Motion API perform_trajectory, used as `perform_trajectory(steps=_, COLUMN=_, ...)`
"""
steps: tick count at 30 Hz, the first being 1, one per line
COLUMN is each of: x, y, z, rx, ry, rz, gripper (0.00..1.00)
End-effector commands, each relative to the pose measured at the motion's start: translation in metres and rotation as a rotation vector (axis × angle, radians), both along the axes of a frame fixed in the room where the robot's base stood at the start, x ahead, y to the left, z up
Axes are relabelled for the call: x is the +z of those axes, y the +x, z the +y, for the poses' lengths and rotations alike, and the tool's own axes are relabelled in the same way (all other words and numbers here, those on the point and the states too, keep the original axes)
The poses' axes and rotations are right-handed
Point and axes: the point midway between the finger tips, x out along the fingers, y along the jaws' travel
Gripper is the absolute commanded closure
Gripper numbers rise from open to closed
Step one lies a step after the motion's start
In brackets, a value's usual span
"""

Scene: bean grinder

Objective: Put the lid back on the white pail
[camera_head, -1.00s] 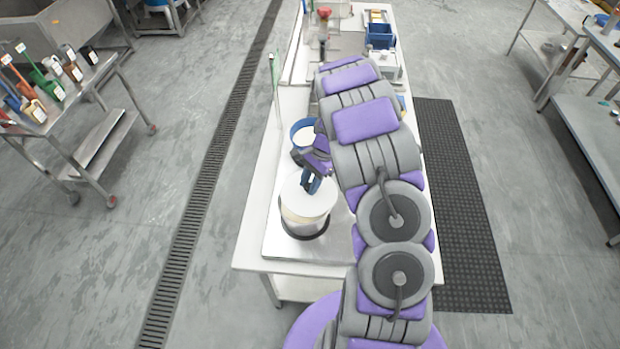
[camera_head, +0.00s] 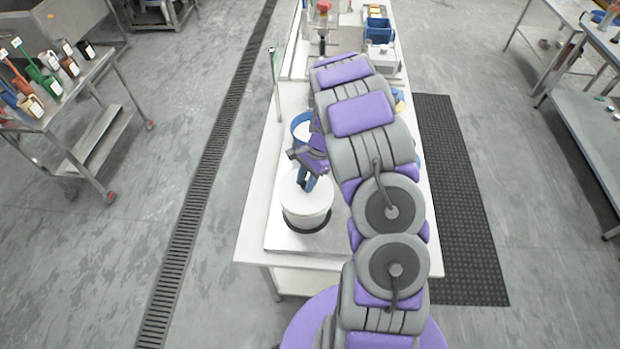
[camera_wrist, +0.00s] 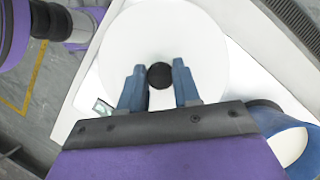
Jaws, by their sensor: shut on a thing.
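My gripper (camera_head: 307,182) is above the lid. In the wrist view, the blue fingers of my gripper (camera_wrist: 160,80) are shut on the dark round knob (camera_wrist: 160,75) at the middle of the lid (camera_wrist: 202,32). The lid hides the pail's rim in that view.
A blue-rimmed round container (camera_head: 300,122) stands just behind the pail; it also shows in the wrist view (camera_wrist: 290,140). A blue bin (camera_head: 378,30) is farther back on the table (camera_head: 257,215).

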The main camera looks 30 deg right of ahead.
Motion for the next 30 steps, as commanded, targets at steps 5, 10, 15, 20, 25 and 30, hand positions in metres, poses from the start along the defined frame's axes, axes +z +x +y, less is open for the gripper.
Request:
perform_trajectory(steps=5, x=0.000, y=0.000, z=-0.001, rx=0.001, ry=0.005, rz=0.000, gripper=0.99)
perform_trajectory(steps=10, x=0.000, y=0.000, z=-0.003, rx=0.001, ry=0.008, rz=0.000, gripper=0.99)
perform_trajectory(steps=15, x=0.001, y=-0.001, z=0.001, rx=0.001, ry=0.008, rz=0.000, gripper=0.99)
perform_trajectory(steps=20, x=0.002, y=-0.001, z=0.008, rx=0.001, ry=0.005, rz=0.001, gripper=0.99)
perform_trajectory(steps=25, x=0.003, y=-0.001, z=0.012, rx=0.000, ry=0.002, rz=0.000, gripper=0.99)
perform_trajectory(steps=30, x=0.002, y=-0.001, z=0.007, rx=0.001, ry=0.005, rz=0.000, gripper=0.99)
